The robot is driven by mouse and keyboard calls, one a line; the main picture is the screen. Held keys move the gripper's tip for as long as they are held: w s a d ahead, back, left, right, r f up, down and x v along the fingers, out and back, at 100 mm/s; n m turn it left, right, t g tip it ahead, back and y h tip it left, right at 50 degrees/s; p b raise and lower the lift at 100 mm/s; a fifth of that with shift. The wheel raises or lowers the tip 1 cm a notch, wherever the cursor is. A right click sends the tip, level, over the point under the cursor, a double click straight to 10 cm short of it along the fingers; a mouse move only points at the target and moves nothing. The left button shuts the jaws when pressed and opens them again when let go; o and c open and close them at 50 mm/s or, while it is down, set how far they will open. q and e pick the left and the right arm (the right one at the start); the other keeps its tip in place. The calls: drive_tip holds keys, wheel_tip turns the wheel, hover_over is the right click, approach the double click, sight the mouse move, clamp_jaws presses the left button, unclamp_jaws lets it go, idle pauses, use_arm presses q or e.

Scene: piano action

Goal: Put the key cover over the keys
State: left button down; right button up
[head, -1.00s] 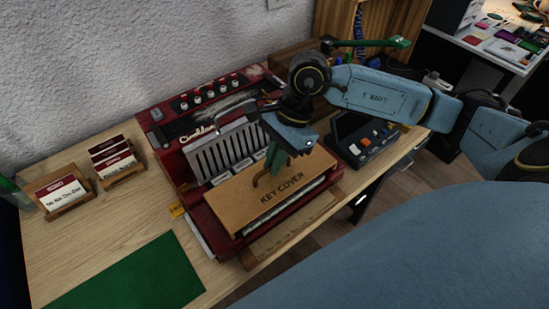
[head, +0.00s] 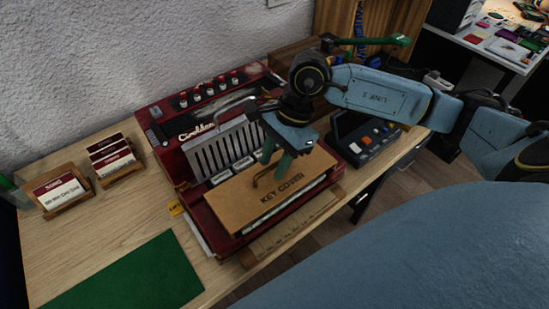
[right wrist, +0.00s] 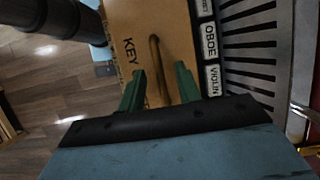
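The key cover (head: 300,185), a tan board lettered KEY COVER with a bent handle (head: 258,178), lies over the keyboard side of the red instrument (head: 215,232). The keys are hidden under it, apart from a pale strip along its front edge. My right gripper (head: 279,157) is over the cover's back part, by the handle. Its green fingers are apart and empty. In the right wrist view the handle (right wrist: 155,65) shows between and beyond the open fingertips (right wrist: 160,80), with the cover (right wrist: 125,20) below. My left gripper is not in view.
Labelled tabs and a slatted grille (head: 225,145) lie behind the cover. A black box with buttons (head: 368,140) stands right of the instrument. Card holders (head: 62,193) stand at the left. A green mat (head: 130,275) lies in front on the wooden table.

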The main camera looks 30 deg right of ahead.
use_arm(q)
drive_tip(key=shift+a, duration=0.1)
